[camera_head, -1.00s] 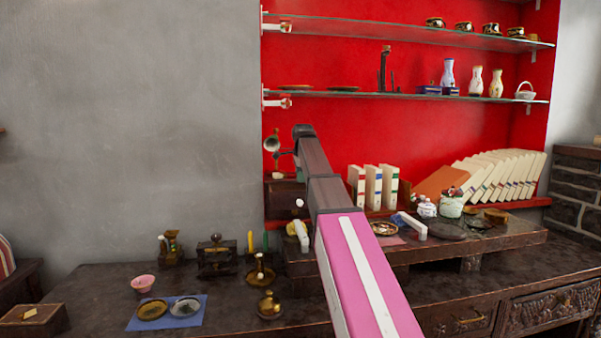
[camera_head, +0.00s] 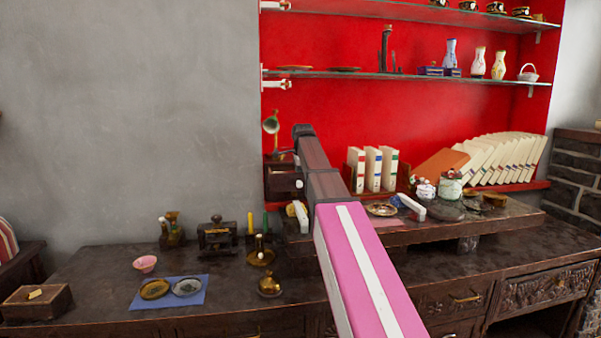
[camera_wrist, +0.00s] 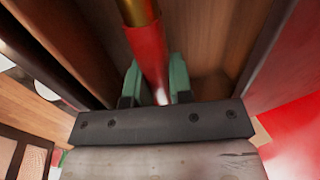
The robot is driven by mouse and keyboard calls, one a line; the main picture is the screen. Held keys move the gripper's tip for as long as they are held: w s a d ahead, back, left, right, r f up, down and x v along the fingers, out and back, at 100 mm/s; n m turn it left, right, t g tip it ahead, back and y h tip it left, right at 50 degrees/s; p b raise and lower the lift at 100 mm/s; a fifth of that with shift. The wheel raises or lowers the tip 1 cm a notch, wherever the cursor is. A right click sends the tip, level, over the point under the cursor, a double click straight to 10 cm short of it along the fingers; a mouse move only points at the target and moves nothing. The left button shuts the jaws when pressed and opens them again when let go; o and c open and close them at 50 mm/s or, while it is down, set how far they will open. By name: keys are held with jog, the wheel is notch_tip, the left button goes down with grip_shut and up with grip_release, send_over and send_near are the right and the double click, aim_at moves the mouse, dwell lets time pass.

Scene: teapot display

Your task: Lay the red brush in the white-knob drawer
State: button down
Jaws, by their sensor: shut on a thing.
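My gripper (camera_wrist: 154,82) has green fingers shut on the red brush (camera_wrist: 148,55), which has a gold-coloured band at the top of the wrist view. The brush lies between brown wooden walls in that view, with a wooden surface behind it. I cannot tell whether it touches that surface. In the head view, the dark wooden drawer (camera_head: 283,184) with a white knob (camera_head: 299,184) stands at the left end of the raised shelf, beside my arm. My gripper and the brush are hidden there behind my arm.
A wooden side wall (camera_wrist: 278,55) is close on the right in the wrist view. White books (camera_head: 373,169) stand right of my arm. A brass scoop-like piece (camera_head: 271,123) rises behind the drawer. A blue mat (camera_head: 170,303) with dishes lies on the lower table.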

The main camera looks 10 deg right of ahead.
jog(key=c, duration=0.9)
grip_release()
jog(key=shift+c, duration=0.2)
jog(key=v, duration=1)
jog(key=shift+r, duration=0.35)
jog(key=shift+s, duration=0.1)
